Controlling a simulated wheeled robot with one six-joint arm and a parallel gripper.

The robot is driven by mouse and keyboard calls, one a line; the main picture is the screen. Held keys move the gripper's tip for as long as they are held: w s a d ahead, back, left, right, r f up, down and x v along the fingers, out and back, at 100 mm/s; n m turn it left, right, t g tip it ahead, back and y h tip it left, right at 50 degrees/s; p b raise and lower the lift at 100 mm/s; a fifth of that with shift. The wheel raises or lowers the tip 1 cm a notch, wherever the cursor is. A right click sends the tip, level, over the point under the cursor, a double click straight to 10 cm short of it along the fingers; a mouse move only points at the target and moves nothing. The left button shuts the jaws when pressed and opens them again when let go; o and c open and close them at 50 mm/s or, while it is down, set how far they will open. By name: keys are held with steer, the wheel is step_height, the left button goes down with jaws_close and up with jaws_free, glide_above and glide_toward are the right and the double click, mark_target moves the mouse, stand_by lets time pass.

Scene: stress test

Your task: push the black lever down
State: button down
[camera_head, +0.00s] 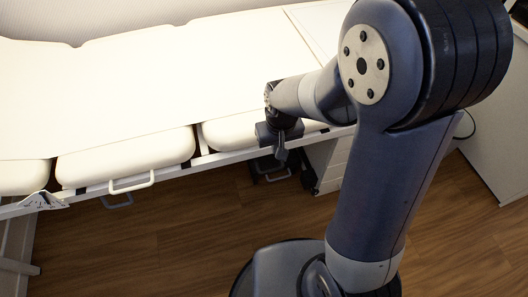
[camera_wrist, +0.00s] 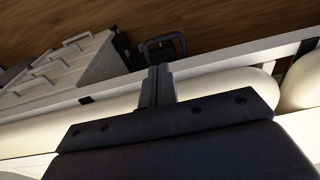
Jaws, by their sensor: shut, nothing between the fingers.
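The black lever (camera_wrist: 178,38) is a dark loop that sticks out from below the white frame of the padded bed, near the top middle of the wrist view. In the head view the lever (camera_head: 287,176) shows partly, low under the bed edge, behind my gripper. My gripper (camera_head: 281,156) points down at the bed's front rail with its fingers together and empty. In the wrist view my gripper (camera_wrist: 160,69) reaches up to the near side of the loop and overlaps it in the picture. I cannot tell whether they touch.
The cream bed (camera_head: 150,85) fills the upper left. Its front has a white rail and a white handle (camera_head: 131,184). A white drawer cabinet (camera_wrist: 65,68) stands beside the lever, under the bed. The wooden floor (camera_head: 180,240) in front is clear.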

mark_target(271, 170)
steer(key=shift+w+a+f, duration=0.15)
steer(key=shift+w+a, duration=0.15)
steer(key=shift+w, duration=0.1)
steer(key=f+b, duration=0.1)
steer(key=f, duration=0.3)
steer(key=w+f+b, duration=0.1)
steer(key=f, duration=0.4)
steer(key=f+b, duration=0.1)
steer(key=f, duration=0.4)
steer(key=shift+w+a, duration=0.2)
steer(key=shift+b, duration=0.3)
